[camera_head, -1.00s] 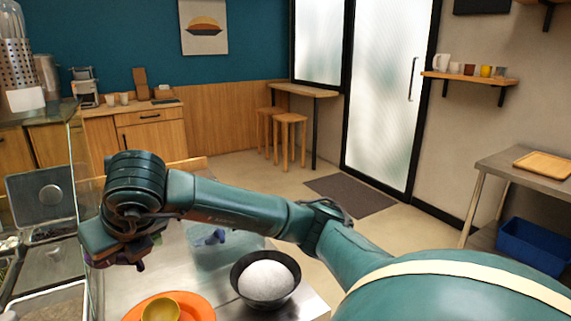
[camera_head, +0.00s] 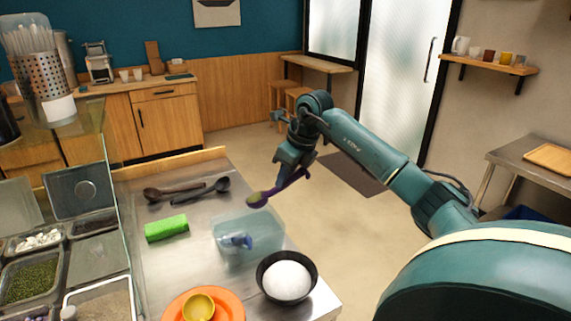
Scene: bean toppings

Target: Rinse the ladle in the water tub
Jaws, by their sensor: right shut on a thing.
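My right gripper (camera_head: 298,168) is shut on a ladle with a purple handle. The water tub (camera_head: 262,249) is a translucent, pale blue box on the counter, in front of and slightly left of the ladle bowl. A small blue object (camera_head: 236,240) shows in or through the tub; I cannot tell which. The ladle bowl appears above and apart from the tub. My left gripper is out of view.
Brown (camera_head: 168,193) and black (camera_head: 208,191) utensils lie on the steel counter (camera_head: 150,265), behind a green block (camera_head: 166,228). A dark bowl with white contents (camera_head: 287,279) stands at the right edge. A yellow bowl (camera_head: 198,306) sits on an orange plate (camera_head: 229,297). Topping trays (camera_head: 58,269) are at left.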

